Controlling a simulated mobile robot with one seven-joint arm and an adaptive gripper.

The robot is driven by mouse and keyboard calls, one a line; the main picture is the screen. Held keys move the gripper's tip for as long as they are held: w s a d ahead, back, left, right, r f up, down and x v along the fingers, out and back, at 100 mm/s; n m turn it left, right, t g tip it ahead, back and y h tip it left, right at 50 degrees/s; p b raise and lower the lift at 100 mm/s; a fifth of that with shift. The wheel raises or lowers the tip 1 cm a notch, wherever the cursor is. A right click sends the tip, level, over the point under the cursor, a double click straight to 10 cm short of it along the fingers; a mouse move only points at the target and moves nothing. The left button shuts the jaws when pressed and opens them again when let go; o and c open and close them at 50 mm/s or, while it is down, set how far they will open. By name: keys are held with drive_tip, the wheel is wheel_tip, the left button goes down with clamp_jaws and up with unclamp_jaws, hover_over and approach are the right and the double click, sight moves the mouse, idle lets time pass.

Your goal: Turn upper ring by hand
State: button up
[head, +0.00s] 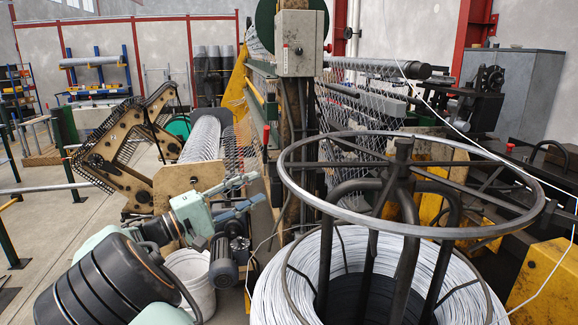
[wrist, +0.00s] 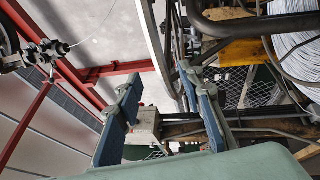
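The upper ring (head: 310,200) is a large grey metal hoop with spokes, lying level on top of the wire stand at the right of the head view. In the wrist view, a pale curved band that looks like its rim (wrist: 150,35) runs down from the top middle. My gripper (head: 258,190) is left of the ring in the head view, with a gap between them. Its two blue-grey fingers are spread apart in the wrist view (wrist: 162,88), with nothing held between them.
A white wire coil (head: 275,285) surrounds the stand's bent black tubes (head: 408,255) below the ring. A grey control box (head: 300,45) hangs on a post behind. A white bucket (head: 190,275) and a motor (head: 224,265) stand beneath my arm. A loose wire (head: 450,125) crosses over the ring.

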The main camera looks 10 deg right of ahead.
sight(285, 174)
drive_tip(key=p+x, duration=0.1)
drive_tip(key=x, duration=0.9)
drive_tip(key=shift+s+r+p, duration=0.1)
drive_tip(key=shift+p, duration=0.25)
clamp_jaws()
